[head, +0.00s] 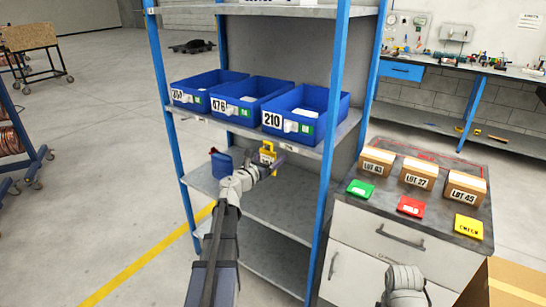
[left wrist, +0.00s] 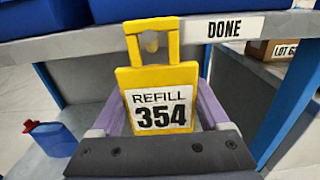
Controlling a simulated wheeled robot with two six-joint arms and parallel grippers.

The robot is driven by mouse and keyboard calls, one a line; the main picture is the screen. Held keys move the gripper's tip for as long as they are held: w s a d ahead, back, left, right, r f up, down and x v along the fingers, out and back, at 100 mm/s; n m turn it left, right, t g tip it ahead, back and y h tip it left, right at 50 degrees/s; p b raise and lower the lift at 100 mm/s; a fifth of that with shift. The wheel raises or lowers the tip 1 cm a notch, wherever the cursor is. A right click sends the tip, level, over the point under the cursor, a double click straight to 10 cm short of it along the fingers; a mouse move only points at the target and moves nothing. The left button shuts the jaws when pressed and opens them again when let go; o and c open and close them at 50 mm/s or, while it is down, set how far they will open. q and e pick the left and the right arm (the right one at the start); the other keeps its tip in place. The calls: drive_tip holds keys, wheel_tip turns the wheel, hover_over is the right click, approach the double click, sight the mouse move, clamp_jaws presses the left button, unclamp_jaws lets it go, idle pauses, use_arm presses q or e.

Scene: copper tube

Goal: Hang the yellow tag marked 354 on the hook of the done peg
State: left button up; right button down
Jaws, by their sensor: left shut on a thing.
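The yellow tag (left wrist: 128,82) reads "REFILL 354" and has a square loop on top. My left gripper (left wrist: 160,108) is shut on it, one purple finger at each side. In the head view the tag (head: 268,152) is upright at the front edge of the middle shelf. A "DONE" label (left wrist: 236,27) is on that shelf edge, right of the loop. A small brownish peg tip (left wrist: 151,46) shows through the loop opening; I cannot tell whether the loop is around it or in front of it. The hook's shape is hidden.
Blue bins (head: 305,112) stand on the shelf above the tag. A blue jug (head: 222,164) is on the lower shelf, left of my gripper. A blue shelf post (head: 328,150) is to the right. A cabinet (head: 400,225) with boxes and coloured cards stands beyond it.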

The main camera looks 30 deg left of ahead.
use_arm(q)
drive_tip(key=o, duration=1.2)
drive_tip(key=shift+s, duration=0.1)
drive_tip(key=s, duration=0.7)
drive_tip(key=shift+s+a, duration=0.3)
drive_tip(key=shift+s, duration=0.05)
